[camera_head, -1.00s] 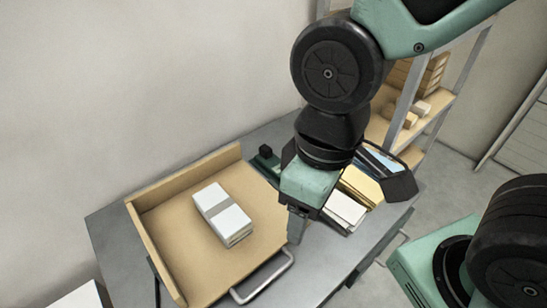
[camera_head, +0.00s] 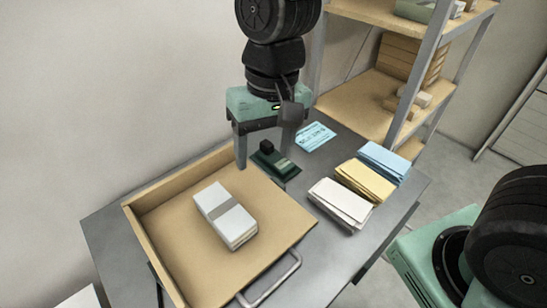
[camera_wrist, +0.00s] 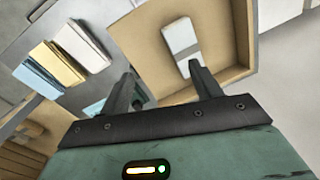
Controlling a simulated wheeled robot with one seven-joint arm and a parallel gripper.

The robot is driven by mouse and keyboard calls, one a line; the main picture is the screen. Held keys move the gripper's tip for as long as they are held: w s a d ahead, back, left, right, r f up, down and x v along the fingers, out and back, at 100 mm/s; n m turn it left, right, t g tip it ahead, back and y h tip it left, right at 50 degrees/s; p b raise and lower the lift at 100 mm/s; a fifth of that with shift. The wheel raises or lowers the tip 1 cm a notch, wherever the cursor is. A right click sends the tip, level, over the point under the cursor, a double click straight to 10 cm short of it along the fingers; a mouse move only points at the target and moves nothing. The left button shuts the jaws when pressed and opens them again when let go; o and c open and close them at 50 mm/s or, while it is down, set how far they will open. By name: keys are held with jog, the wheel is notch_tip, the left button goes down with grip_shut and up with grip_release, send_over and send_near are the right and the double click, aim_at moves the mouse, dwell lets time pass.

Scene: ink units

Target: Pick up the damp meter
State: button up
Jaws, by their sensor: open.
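A small dark green device with a black block on one end (camera_head: 277,163) lies on the grey table beside the tray's far right corner. It is the likeliest damp meter, but I cannot read any label on it. My gripper (camera_head: 264,152) is above it, pointing down, with its fingers apart and nothing held. In the wrist view the open fingers (camera_wrist: 162,78) show, and a small dark part (camera_wrist: 141,101) by the left finger may be the device; most of it is hidden behind the gripper.
A wooden tray (camera_head: 175,262) with a metal handle holds a banded white stack (camera_head: 225,215). White (camera_head: 340,203), yellow (camera_head: 364,180) and blue (camera_head: 384,161) stacks lie to the right. A blue printed card (camera_head: 314,137) lies behind. A shelf rack (camera_head: 355,105) stands at the back right.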

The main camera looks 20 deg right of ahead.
jog(key=w+d+f+m, duration=0.1)
jog(key=w+f+m, duration=0.2)
jog(key=w+m, duration=0.7)
jog(key=m+h+p, duration=0.1)
jog(key=m+p, duration=0.3)
jog(key=m, duration=0.1)
send_over(267, 143)
jog(key=f, duration=1.7)
jog(key=shift+a+f, duration=0.2)
jog(key=shift+f, duration=0.1)
jog(key=shift+d+f+p, duration=0.2)
jog(key=shift+f+p, duration=1.35)
jog(key=shift+f, duration=1.35)
jog(key=c, duration=1.2)
